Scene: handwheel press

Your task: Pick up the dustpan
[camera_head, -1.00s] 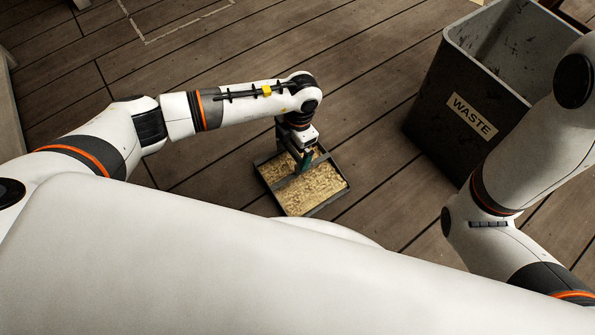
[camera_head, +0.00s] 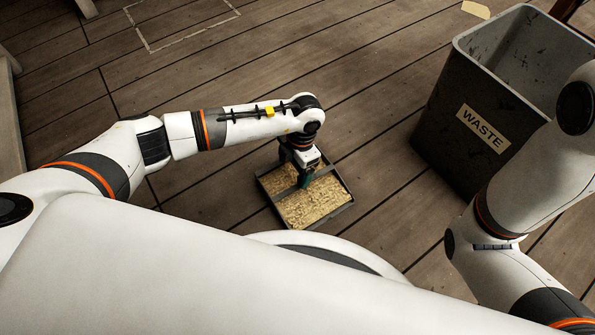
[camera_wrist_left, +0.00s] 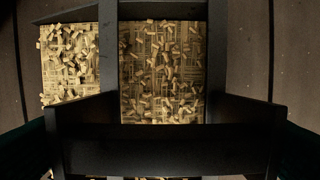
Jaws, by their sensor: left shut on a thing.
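The dustpan (camera_head: 316,205) is a dark, shallow, square pan full of pale wood chips, with a dark bar across its top. It shows at the middle of the head view, over the plank floor. My left gripper (camera_head: 304,179) is above the pan's back part and shut on its handle; the fingers are mostly hidden by the wrist. In the left wrist view the dustpan's chips (camera_wrist_left: 162,75) lie below a dark crossbar (camera_wrist_left: 165,145) that spans the near side. My right gripper is outside the views; only my right arm shows at the right.
A grey waste bin (camera_head: 440,125) labelled WASTE stands to the right of the dustpan, open at the top. A pale scrap (camera_head: 476,10) lies on the floor beyond it. A taped outline (camera_head: 185,45) marks the floor at the upper left. Floor between pan and bin is clear.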

